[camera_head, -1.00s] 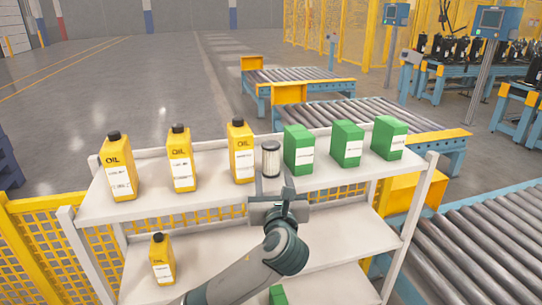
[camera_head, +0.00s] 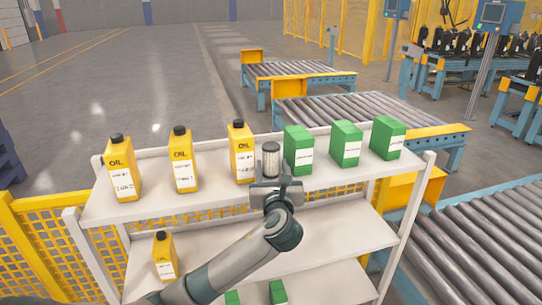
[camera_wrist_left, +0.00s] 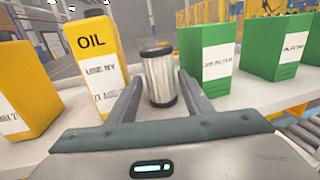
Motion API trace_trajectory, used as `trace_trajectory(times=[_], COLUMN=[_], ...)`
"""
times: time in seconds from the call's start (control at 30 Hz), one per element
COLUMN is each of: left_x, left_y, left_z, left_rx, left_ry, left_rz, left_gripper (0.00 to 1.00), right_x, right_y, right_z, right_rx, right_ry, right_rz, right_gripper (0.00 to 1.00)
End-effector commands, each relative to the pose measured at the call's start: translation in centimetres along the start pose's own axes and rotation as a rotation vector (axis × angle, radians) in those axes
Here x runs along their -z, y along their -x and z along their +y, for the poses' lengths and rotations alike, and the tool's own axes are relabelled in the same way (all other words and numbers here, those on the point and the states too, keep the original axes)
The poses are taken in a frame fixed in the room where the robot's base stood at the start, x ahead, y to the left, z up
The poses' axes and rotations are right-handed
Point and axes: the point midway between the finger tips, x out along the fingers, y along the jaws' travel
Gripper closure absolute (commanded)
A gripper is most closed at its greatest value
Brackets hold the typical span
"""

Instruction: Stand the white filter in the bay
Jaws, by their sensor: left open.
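The white filter (camera_head: 270,160) is a pale ribbed cylinder with dark end caps. It stands upright on the top shelf between a yellow oil bottle and a green box. It also shows in the left wrist view (camera_wrist_left: 159,77). My left gripper (camera_head: 276,184) is open in front of it. In the left wrist view the two fingers (camera_wrist_left: 157,100) point at the filter, one to each side of its lower part. I cannot tell whether they touch it. My right gripper is not in view. I cannot make out the bay.
Several yellow oil bottles (camera_head: 183,160) stand left of the filter, the nearest (camera_head: 241,152) close beside it. Several green boxes (camera_head: 298,150) stand to its right. The white shelf unit (camera_head: 222,191) has a lower shelf with another bottle (camera_head: 164,256). Roller conveyors (camera_head: 460,250) lie to the right.

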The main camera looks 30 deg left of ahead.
Motion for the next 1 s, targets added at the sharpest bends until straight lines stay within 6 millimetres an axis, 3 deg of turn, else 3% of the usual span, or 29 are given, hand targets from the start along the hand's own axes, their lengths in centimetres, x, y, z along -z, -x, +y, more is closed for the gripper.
trace_trajectory(times=[0.17,0.6,0.63,0.73,0.8,1.0], left_x=[0.0,0.06,0.06,0.06,0.03,0.01], left_y=[-1.22,-1.23,-1.23,-1.22,-1.22,-1.22], left_z=[0.04,0.03,0.03,0.03,0.03,0.03], left_rx=[-0.001,0.0,0.0,0.0,0.0,0.0], left_ry=[0.0,0.001,0.001,0.001,0.001,0.001], left_rz=[0.0,0.0,0.0,0.0,-0.001,-0.001], left_gripper=[0.54,0.54,0.56,0.8,0.86,0.86], right_x=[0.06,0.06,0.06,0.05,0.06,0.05], right_y=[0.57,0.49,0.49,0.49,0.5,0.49], right_z=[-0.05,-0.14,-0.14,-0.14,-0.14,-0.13], right_rx=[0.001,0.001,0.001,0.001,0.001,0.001], right_ry=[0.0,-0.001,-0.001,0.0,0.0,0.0], right_rz=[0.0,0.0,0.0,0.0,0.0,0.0], right_gripper=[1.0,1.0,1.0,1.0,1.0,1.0])
